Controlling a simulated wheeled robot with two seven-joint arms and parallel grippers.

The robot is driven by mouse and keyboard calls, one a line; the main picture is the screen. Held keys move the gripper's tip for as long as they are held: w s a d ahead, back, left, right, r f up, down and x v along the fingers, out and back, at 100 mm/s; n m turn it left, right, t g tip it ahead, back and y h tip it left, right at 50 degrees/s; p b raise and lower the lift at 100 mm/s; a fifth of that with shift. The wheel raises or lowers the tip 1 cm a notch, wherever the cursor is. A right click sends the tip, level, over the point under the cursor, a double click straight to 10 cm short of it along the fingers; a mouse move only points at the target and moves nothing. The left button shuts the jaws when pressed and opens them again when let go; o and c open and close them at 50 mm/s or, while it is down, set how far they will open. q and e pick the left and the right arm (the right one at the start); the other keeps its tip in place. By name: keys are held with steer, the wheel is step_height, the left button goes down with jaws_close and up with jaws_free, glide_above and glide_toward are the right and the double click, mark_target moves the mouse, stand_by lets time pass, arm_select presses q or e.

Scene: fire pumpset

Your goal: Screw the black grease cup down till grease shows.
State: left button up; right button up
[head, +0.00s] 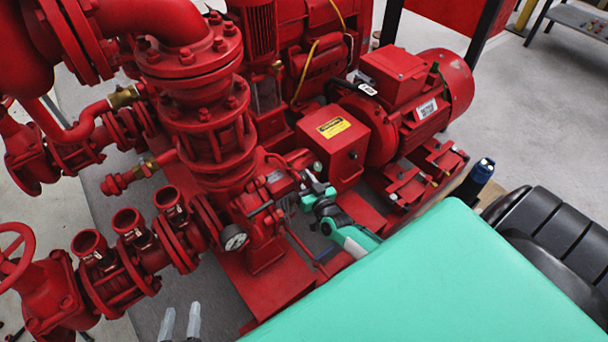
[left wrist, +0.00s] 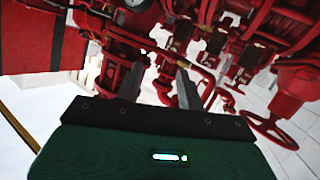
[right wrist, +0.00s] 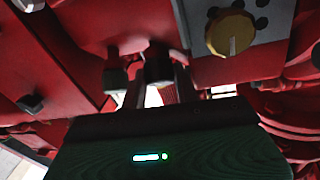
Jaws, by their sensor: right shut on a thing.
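The black grease cup (right wrist: 158,66) is a short dark cylinder under the red pump body in the right wrist view. My right gripper (right wrist: 158,86) is shut on it, one finger at each side. In the head view my right gripper (head: 318,192) is at the pump's bearing housing, and it hides the cup there. I cannot make out any grease. My left gripper (head: 180,322) is open and empty, low at the bottom of the head view. Its two grey fingers stand apart in the left wrist view (left wrist: 158,88).
A second dark fitting (right wrist: 115,78) hangs left of the cup. A yellow round part (right wrist: 230,32) sits on a grey plate. A pressure gauge (head: 233,238), red valves (head: 90,245) and the motor (head: 410,100) crowd around. Open floor (head: 545,110) lies at right.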

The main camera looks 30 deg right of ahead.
steer(key=shift+r+m, duration=0.15)
steer(key=shift+m, duration=0.15)
steer(key=shift+h+p, duration=0.3)
steer(key=shift+p, duration=0.15)
arm_select(q)
steer(key=shift+s+a+f+g+y+p, duration=0.2)
steer(key=shift+a+g+y, duration=0.25)
steer(key=shift+a+g, duration=0.3)
steer(key=shift+s+a+f+g+y+p, duration=0.15)
steer(key=shift+a+g+y+p, duration=0.35)
steer(key=shift+a, duration=0.4)
steer(key=shift+a+f+g+y+p, duration=0.15)
steer(key=shift+a+g+y, duration=0.2)
steer(key=shift+a+g, duration=0.45)
arm_select(e)
steer(key=shift+a+m+g+h, duration=0.1)
steer(key=shift+m+g+h, duration=0.3)
steer(key=shift+m+h, duration=0.45)
steer(key=o, duration=0.7)
steer(key=shift+m, duration=0.25)
arm_select(q)
steer(key=shift+f, duration=0.1)
arm_select(e)
steer(key=shift+f+y, duration=0.2)
steer(key=shift+y, duration=0.05)
